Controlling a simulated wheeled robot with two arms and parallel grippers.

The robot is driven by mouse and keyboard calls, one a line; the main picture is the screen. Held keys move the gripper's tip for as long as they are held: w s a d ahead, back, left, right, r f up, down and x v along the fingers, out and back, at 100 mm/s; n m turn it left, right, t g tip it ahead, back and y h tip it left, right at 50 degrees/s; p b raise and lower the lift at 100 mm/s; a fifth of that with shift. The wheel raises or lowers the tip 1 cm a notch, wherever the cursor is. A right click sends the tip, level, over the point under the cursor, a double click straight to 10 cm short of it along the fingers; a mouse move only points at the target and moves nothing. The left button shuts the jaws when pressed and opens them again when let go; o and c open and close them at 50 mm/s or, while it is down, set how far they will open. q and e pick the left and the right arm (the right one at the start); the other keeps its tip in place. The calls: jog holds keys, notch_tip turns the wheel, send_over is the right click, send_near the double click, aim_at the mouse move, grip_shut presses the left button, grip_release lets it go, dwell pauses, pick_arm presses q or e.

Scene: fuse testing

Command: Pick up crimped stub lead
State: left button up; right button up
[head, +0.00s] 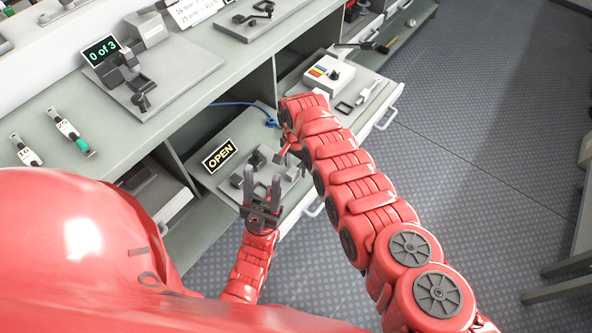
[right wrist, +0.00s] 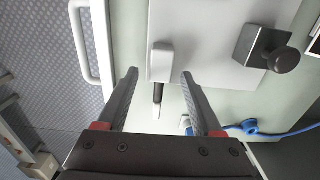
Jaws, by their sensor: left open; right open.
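In the right wrist view a short dark lead with a pale tip (right wrist: 157,93), which looks like the crimped stub lead, sticks out of a light grey block (right wrist: 160,62) at the edge of a grey plate. My right gripper (right wrist: 158,75) is open, with one finger on each side of the lead and block, touching neither as far as I can tell. In the head view my right arm hides the lead, and the right gripper (head: 287,150) is partly hidden. My left gripper (head: 262,180) is open and empty, fingers pointing up the picture, over a plate with grey fixtures.
A blue cable (right wrist: 280,131) with a blue connector lies right of the right gripper. A dark knob fixture (right wrist: 268,48) stands on the plate. An OPEN sign (head: 219,155) is beside the left gripper. A drawer handle (right wrist: 94,40) is at left, with open floor beyond.

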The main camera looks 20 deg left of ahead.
jog(key=shift+f, duration=0.75)
jog(key=shift+r, duration=0.1)
jog(key=shift+c, duration=0.8)
grip_shut()
jog(key=shift+w+r, duration=0.1)
jog(key=shift+r, duration=0.1)
